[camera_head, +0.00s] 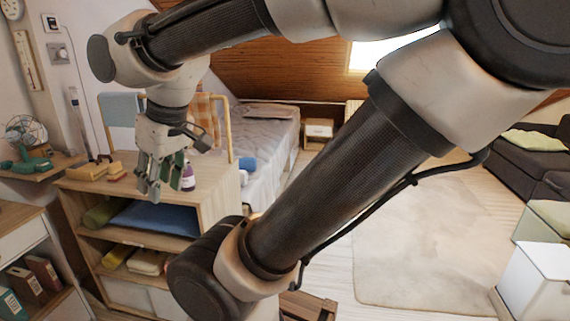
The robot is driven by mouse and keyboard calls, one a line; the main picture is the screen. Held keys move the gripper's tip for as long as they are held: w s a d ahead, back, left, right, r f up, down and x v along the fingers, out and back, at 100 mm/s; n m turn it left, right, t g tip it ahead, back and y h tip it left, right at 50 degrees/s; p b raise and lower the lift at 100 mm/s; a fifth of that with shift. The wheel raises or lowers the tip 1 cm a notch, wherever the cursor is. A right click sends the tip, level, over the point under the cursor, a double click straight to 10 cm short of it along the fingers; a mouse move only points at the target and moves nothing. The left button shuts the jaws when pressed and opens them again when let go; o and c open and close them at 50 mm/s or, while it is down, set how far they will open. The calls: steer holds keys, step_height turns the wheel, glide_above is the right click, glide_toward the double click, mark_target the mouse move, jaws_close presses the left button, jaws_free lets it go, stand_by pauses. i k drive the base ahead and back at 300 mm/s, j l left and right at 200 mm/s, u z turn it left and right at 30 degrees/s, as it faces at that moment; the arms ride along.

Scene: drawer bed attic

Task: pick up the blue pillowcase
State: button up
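A blue folded cloth (155,218), possibly the pillowcase, lies flat in the upper open shelf of a light wooden cabinet (212,182) at the left. Another blue cloth (122,108) hangs behind the cabinet top, and a small blue item (247,163) is at the bed's near edge. I cannot tell for certain which is the pillowcase. My gripper (154,192) points down in front of the cabinet top, in line with the shelf opening below. Its fingers overlap in this view, so their opening is unclear. I see nothing clearly held.
A green roll (100,213) lies left of the blue folded cloth. Folded cloths (147,261) fill the lower shelf. My arm hides the middle; a pale rug (420,255) covers open floor at right.

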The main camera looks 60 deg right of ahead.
mark_target(248, 164)
steer(key=z, duration=1.65)
steer(key=i+l, duration=0.4)
steer(key=i, duration=0.25)
steer(key=i+l, duration=0.35)
steer(key=i, duration=0.25)
steer(key=i+l+u, duration=0.1)
steer(key=i+l, duration=0.3)
steer(key=i, duration=0.25)
steer(key=i+l, duration=0.45)
steer(key=i, duration=0.15)
steer(key=i+l+u, duration=0.1)
steer(key=i+l, duration=0.35)
steer(key=i, duration=0.15)
